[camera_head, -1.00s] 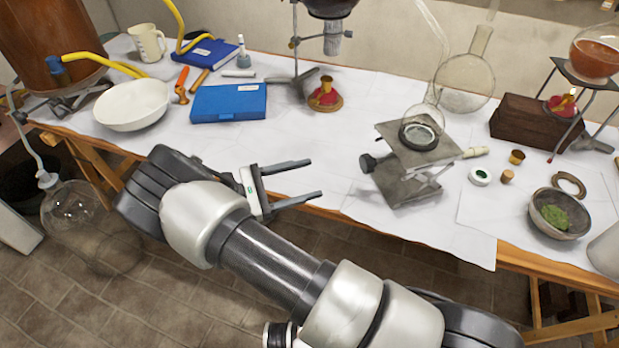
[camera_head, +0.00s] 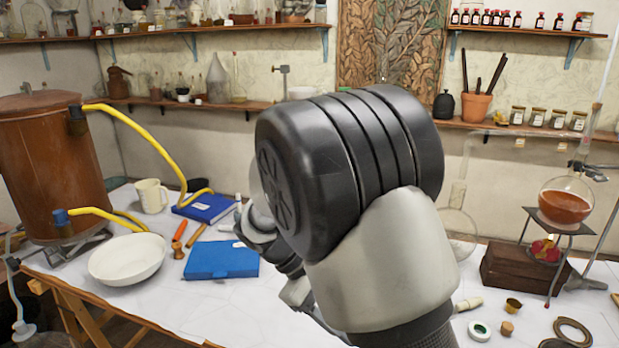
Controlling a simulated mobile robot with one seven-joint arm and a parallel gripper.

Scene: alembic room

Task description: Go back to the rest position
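My arm rises large and close in the middle of the head view, with its dark elbow-like housing in front of the back wall. My gripper (camera_head: 303,296) is mostly hidden behind the arm, above the white-covered table (camera_head: 225,310). Only a small grey part of it shows, and its fingers cannot be made out. Nothing is seen held in it, but the view there is blocked.
A blue case (camera_head: 221,260), a white bowl (camera_head: 127,260) and a copper vessel (camera_head: 50,165) stand to the left. A round flask of orange liquid (camera_head: 566,204) and a wooden block (camera_head: 515,270) are at right. Shelves (camera_head: 190,103) line the wall.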

